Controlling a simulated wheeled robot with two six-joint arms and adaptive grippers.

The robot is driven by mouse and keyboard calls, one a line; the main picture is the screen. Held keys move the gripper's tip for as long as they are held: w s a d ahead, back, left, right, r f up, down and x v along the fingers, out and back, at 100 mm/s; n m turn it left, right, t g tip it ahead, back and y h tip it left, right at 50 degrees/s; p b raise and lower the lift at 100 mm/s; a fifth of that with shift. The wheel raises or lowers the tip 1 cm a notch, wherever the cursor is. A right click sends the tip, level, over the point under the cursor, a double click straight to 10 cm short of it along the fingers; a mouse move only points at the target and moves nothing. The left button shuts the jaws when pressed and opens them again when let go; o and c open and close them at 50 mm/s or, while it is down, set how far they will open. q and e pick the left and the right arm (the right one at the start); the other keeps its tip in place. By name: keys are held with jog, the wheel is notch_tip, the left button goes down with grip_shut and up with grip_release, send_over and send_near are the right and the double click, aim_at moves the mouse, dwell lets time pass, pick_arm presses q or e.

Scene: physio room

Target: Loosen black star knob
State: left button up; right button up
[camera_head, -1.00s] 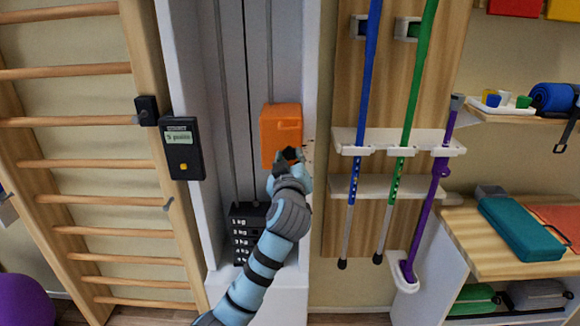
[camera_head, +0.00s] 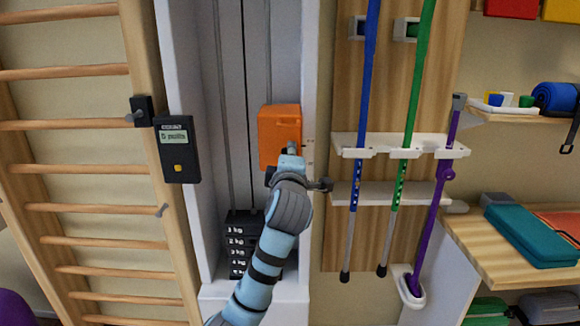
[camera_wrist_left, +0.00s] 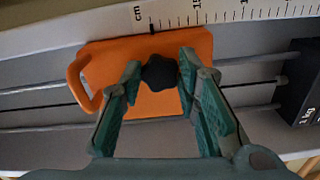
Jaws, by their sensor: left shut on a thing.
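The black star knob (camera_wrist_left: 160,73) sits on the face of an orange carriage block (camera_wrist_left: 105,65) in the left wrist view. My left gripper (camera_wrist_left: 160,68) is shut on the knob, one finger at each side of it. In the head view the orange block (camera_head: 280,132) is on the white column, and my left gripper (camera_head: 289,160) is at its lower right part. The knob is hidden there behind the gripper. My right gripper is not in view.
A white column (camera_head: 311,80) with guide rods surrounds the block, with a black weight stack (camera_head: 243,242) below. A black display box (camera_head: 176,150) hangs left, beside wooden wall bars (camera_head: 70,125). Blue and green poles (camera_head: 404,140) stand in a rack right. A scale (camera_wrist_left: 220,15) runs along the column.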

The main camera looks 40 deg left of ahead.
pick_arm(q)
jog(key=n+b, duration=0.5)
jog(key=n, duration=0.2)
jog(key=shift+r, duration=0.15)
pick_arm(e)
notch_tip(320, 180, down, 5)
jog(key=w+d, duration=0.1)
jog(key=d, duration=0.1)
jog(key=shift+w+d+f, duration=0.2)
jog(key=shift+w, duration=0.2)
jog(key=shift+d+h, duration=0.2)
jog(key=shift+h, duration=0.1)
